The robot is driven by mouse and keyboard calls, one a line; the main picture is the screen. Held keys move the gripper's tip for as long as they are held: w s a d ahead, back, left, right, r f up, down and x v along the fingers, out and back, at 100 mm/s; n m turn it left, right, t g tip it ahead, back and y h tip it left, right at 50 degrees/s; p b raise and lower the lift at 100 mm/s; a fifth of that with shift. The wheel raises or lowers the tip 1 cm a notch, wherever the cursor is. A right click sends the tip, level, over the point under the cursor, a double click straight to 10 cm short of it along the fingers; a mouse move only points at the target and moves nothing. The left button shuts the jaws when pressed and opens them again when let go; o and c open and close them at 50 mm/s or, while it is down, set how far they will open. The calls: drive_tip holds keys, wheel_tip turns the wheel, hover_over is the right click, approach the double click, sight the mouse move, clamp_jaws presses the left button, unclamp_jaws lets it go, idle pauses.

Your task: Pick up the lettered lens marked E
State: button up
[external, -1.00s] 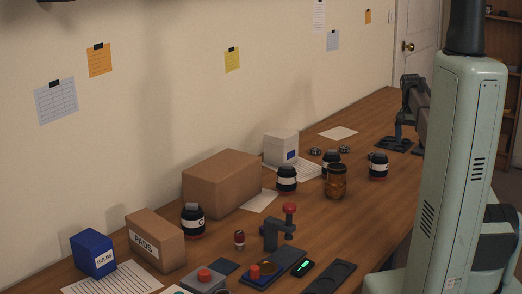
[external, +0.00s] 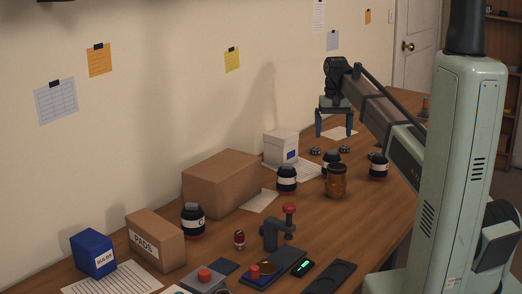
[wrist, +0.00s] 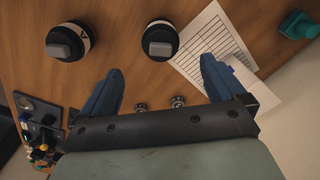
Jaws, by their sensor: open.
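Several black lenses with pale bands stand upright on the wooden bench. In the external view, one (external: 193,221) stands by the large carton, one (external: 287,180) before the white box, one (external: 331,157) partly behind the amber jar, and one (external: 378,167) at the right. I cannot read an E on any of them. The wrist view shows a left lens (wrist: 70,41), its letter looking like an A, and another lens (wrist: 160,40) with an unreadable mark. My gripper (external: 335,134) is open and empty, raised above the far bench. Its fingers (wrist: 160,88) are spread apart, clear of both lenses.
The amber jar (external: 336,182) stands close to the lenses. A large carton (external: 222,183) and a white box (external: 281,149) line the wall side. A press with a red knob (external: 289,209) stands in front. Two small round parts (external: 316,151) lie near the lenses.

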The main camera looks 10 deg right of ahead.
sight(332, 155)
wheel_tip(332, 155, down, 12)
drive_tip(key=shift+r, duration=0.25)
idle(0.5)
drive_tip(key=c, duration=1.5)
drive_tip(key=shift+c, duration=0.3)
drive_tip(key=shift+r, duration=0.2)
